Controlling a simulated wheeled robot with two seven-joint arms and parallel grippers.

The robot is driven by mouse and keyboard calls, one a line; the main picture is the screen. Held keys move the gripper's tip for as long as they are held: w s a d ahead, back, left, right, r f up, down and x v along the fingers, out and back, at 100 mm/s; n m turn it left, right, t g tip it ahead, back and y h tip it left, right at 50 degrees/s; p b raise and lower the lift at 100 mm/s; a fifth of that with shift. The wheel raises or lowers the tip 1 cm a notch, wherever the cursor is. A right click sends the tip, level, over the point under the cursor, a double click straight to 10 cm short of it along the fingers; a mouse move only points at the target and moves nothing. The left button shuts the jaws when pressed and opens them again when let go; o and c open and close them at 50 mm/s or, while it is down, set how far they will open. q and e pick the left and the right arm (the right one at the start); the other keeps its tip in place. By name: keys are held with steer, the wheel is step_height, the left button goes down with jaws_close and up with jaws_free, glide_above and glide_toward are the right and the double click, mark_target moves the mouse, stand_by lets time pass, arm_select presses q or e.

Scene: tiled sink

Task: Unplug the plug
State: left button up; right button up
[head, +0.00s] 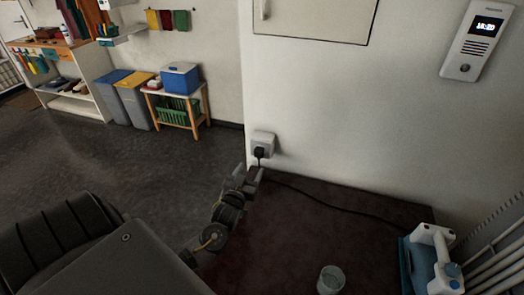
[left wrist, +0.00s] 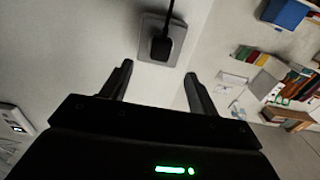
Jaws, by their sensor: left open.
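A black plug (head: 259,152) sits in a white wall socket (head: 264,138) on the white wall, with a black cord hanging from it onto the dark surface below. In the left wrist view the plug (left wrist: 161,48) and the socket (left wrist: 176,40) are at the top middle. My left gripper (head: 248,174) is just below the plug in the head view. In the left wrist view my left gripper (left wrist: 158,78) is open and empty, its two fingers pointing toward the socket, apart from the plug. My right gripper is not in view.
The dark surface (head: 290,235) carries the black cord (head: 340,207), a small cup (head: 330,280) and a blue and white object (head: 430,260) at right. Bins (head: 130,98), a stool with a blue cooler (head: 181,78) and shelves (head: 75,75) stand at the back left.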

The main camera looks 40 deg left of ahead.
mark_target(257, 155)
arm_select(q)
steer(key=b+x, duration=0.2)
steer(key=x, duration=0.1)
steer(key=shift+w+a+f, duration=0.2)
steer(key=shift+w+f, duration=0.05)
steer(key=shift+w, duration=0.05)
steer(key=b+x, duration=0.1)
steer(key=x, duration=0.2)
steer(key=shift+w+a+r, duration=0.1)
steer(key=shift+b+x, duration=0.45)
steer(key=shift+x, duration=0.6)
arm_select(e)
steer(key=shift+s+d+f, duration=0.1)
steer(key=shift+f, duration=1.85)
arm_select(q)
steer(key=shift+r, duration=0.1)
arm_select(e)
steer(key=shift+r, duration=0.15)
arm_select(q)
steer(key=shift+p, duration=0.45)
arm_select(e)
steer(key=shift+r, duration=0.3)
arm_select(q)
steer(key=shift+c, duration=0.3)
